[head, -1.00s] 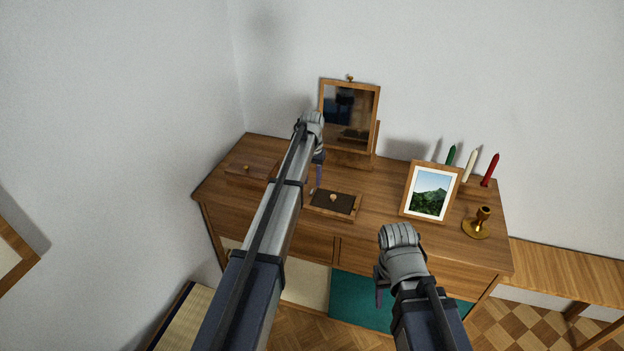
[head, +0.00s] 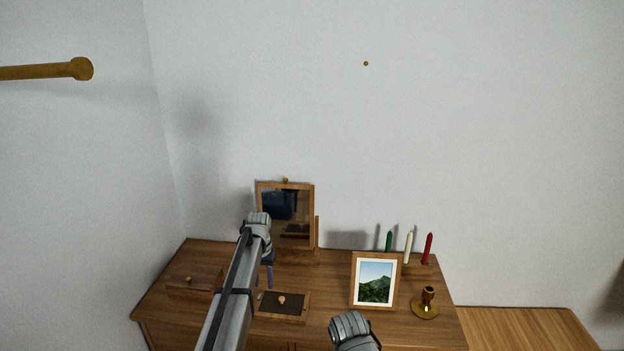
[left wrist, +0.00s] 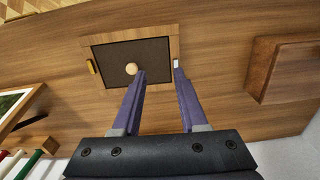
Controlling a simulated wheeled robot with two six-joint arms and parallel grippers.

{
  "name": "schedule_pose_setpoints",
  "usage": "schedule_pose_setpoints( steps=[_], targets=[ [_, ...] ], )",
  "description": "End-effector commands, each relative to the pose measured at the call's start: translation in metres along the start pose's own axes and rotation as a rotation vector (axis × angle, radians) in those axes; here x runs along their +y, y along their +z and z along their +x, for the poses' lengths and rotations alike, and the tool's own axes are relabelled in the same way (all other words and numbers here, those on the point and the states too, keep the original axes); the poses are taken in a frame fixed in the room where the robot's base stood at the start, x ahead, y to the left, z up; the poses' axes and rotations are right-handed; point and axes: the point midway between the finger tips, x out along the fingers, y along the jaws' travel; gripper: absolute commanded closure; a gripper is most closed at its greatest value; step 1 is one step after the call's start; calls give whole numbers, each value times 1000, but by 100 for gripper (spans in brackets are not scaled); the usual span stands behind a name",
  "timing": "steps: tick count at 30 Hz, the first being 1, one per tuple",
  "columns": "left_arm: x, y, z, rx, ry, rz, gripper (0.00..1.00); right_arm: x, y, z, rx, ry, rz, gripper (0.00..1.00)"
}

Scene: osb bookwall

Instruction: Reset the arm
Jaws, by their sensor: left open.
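My left arm reaches over the wooden dresser, and its gripper (head: 265,275) hangs above the dresser top in front of the mirror (head: 287,214). In the left wrist view the left gripper (left wrist: 158,70) is open and empty. Its two purple fingers are apart near the edge of a small dark panel (left wrist: 112,52) with a wooden frame and a round pale knob (left wrist: 131,69). This panel also lies on the dresser in the head view (head: 270,307). Part of my right arm's end (head: 352,333) shows at the bottom of the head view; its fingers are hidden.
A picture frame (head: 374,281), a brass candle holder (head: 425,304) and green, white and red candles (head: 408,247) stand on the right of the dresser (head: 225,272). A wooden box (head: 195,285) is at its left. A brass rod (head: 45,71) sticks out at upper left.

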Motion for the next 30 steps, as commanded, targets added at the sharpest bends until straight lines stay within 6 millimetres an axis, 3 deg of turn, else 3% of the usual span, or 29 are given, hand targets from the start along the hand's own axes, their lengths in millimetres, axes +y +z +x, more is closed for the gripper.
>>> schedule_pose_setpoints(
  steps=[1, 6, 12, 15, 18, 21, 30],
  targets=[
    [26, 34, 0, -4, -5, 23, 57, 0, 0, 0, 0, 0, 0, 50],
    [100, 137, 0, -20, -32, 101, 57, 0, 0, 0, 0, 0, 0, 50],
    [154, 252, 0, -33, -66, 187, 57, 0, 0, 0, 0, 0, 0, 50],
    [167, 293, 0, -36, -79, 217, 57, 0, 0, 0, 0, 0, 0, 50],
    [173, 320, -1, -38, -89, 238, 57, 0, 0, 0, 0, 0, 0, 50],
    [177, 333, -1, -39, -94, 249, 57, 0, 0, 0, 0, 0, 0, 50],
    [178, 334, -1, -40, -96, 251, 57, 0, 0, 0, 0, 0, 0, 50]
  ],
)
